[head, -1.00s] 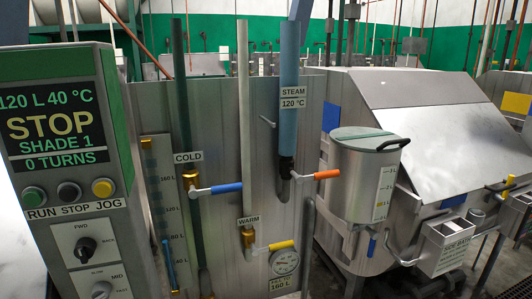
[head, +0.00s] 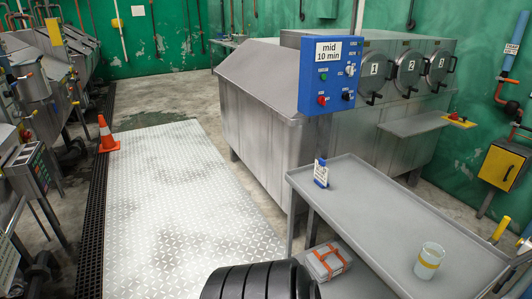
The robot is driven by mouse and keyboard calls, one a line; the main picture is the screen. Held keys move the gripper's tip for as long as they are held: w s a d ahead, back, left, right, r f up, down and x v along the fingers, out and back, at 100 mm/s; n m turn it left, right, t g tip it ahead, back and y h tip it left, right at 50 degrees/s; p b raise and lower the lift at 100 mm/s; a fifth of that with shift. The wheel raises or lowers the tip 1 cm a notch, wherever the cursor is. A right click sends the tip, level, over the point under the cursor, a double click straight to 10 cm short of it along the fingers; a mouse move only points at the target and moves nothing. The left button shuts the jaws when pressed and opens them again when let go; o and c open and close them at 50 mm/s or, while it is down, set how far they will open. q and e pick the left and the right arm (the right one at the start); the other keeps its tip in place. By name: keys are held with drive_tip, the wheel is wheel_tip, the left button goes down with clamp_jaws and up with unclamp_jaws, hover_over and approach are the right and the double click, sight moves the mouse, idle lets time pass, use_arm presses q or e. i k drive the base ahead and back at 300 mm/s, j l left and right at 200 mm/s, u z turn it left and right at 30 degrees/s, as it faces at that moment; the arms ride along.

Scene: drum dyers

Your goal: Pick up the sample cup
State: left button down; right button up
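A pale, translucent cup with a yellow band, which looks like the sample cup (head: 429,257), stands upright on the grey metal table (head: 375,225) at the lower right of the head view. It is near the table's front right part, with nothing touching it. Its inside cannot be made out. Neither my left nor my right gripper is in view.
A small blue-and-white labelled item (head: 321,173) stands at the table's far left corner. A steel machine (head: 262,110) stands behind. An orange cone (head: 106,135) stands left of open tread-plate floor (head: 180,200).

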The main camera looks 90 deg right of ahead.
sight(428, 262)
drive_tip(key=z, duration=4.1)
drive_tip(key=i+j+z, duration=0.25)
drive_tip(key=k+j, duration=0.1)
